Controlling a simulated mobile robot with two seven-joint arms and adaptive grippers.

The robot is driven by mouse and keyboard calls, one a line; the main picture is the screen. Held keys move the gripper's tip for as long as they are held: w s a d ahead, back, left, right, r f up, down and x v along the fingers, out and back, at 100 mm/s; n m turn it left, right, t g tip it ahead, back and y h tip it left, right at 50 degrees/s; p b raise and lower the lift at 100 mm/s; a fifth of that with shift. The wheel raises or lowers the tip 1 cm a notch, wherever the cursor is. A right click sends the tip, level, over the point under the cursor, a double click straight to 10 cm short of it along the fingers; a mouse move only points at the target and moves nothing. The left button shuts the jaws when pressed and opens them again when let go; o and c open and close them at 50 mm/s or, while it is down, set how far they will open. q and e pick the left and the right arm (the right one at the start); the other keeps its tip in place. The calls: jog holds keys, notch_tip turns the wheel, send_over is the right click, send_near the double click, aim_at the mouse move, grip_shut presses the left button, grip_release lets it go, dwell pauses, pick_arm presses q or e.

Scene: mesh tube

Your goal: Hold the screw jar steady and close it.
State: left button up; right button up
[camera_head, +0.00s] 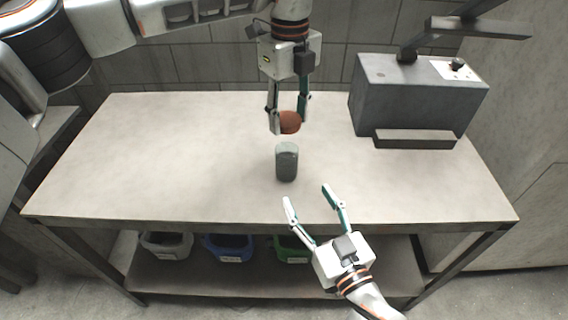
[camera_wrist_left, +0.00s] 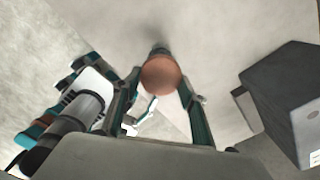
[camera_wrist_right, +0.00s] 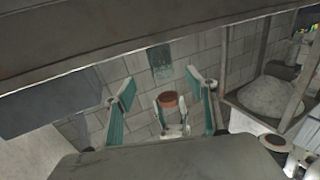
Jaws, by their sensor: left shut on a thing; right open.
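A grey-green, translucent-looking jar (camera_head: 287,163) stands upright on the table. Its top also shows behind the lid in the left wrist view (camera_wrist_left: 158,49), and it appears in the right wrist view (camera_wrist_right: 161,62). My left gripper (camera_head: 288,122) points down and is shut on a round red-brown lid (camera_head: 290,122), held apart from the jar, above and a little behind it. The lid fills the gap between the fingers in the left wrist view (camera_wrist_left: 160,75). My right gripper (camera_head: 308,196) is open and empty, close in front of the jar and slightly right, its fingers pointing at it.
A grey box-shaped machine (camera_head: 420,95) with an arm stands at the table's back right. The table (camera_head: 170,150) is otherwise bare on both sides of the jar. Grey, blue and green bins (camera_head: 228,248) sit on the shelf below.

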aim_at(291, 168)
pick_arm(q)
jog(key=shift+s+r, duration=0.1)
jog(key=shift+s, duration=0.05)
pick_arm(e)
jog(key=shift+s+r, duration=0.1)
jog(key=x, duration=1.2)
grip_shut()
pick_arm(q)
jog(key=shift+f, duration=2.55)
jog(key=shift+f, duration=0.1)
jog(key=shift+f, duration=0.8)
